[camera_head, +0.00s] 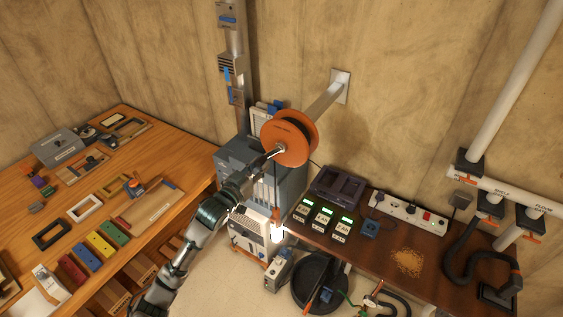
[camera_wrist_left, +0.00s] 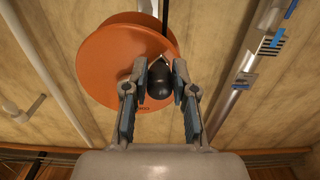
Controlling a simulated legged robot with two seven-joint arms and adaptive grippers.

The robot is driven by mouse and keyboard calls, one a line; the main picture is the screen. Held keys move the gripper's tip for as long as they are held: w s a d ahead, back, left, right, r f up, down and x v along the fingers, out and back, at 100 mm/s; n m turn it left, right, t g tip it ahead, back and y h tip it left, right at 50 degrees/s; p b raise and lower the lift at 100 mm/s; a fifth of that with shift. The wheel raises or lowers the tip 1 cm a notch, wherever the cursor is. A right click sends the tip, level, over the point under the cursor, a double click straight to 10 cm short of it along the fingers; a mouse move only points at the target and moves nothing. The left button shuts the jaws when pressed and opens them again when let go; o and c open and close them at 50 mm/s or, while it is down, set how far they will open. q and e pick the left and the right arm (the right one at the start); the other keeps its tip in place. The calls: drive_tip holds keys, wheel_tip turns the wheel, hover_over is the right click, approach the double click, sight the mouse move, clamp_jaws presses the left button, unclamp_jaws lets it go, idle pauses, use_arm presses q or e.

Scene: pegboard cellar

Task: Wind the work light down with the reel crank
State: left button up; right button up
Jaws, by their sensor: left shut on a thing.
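The orange reel (camera_head: 290,143) is mounted on a grey arm from the back wall; it also fills the upper left of the left wrist view (camera_wrist_left: 105,62). The reel crank's black knob (camera_wrist_left: 159,82) sits between the fingers of my left gripper (camera_wrist_left: 157,78), which is shut on it. In the head view my left gripper (camera_head: 264,161) reaches the reel's face from the lower left, and the knob is hard to make out there. The lit work light (camera_head: 278,232) hangs below the reel, near the left edge of the dark bench. My right gripper is not in view.
A wooden workbench (camera_head: 150,225) with colored blocks and frames stands at left. A dark bench (camera_head: 375,240) at right carries chargers (camera_head: 323,217), a power strip (camera_head: 408,211) and a pile of shavings (camera_head: 407,262). A grey cabinet (camera_head: 232,158) stands behind my left arm.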

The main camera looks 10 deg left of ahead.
use_arm(q)
drive_tip(key=shift+s+d+f+p, duration=0.2)
drive_tip(key=shift+s+d+f, duration=0.1)
drive_tip(key=shift+d+f, duration=0.4)
drive_tip(key=shift+s+d+f+p, duration=0.25)
drive_tip(key=shift+d+f, duration=0.25)
drive_tip(key=shift+d, duration=0.3)
drive_tip(key=shift+s+d+p, duration=0.3)
drive_tip(key=shift+d+p, duration=0.15)
drive_tip(key=shift+d, duration=0.3)
drive_tip(key=shift+s+d+p, duration=0.3)
drive_tip(key=shift+d+p, duration=0.1)
drive_tip(key=shift+d, duration=0.35)
drive_tip(key=shift+c, duration=0.2)
drive_tip(key=shift+s+d+r, duration=0.15)
drive_tip(key=shift+d+r, duration=0.15)
drive_tip(key=shift+d, duration=0.1)
clamp_jaws()
drive_tip(key=shift+d+r, duration=0.85)
drive_tip(key=shift+r, duration=4.05)
drive_tip(key=w+a+f, duration=0.1)
drive_tip(key=w+a, duration=0.1)
drive_tip(key=a, duration=0.6)
drive_tip(key=w+a, duration=0.3)
drive_tip(key=a, duration=0.6)
drive_tip(key=shift+w+a+f, duration=0.2)
drive_tip(key=shift+w+f, duration=0.15)
drive_tip(key=o, duration=1.1)
unclamp_jaws()
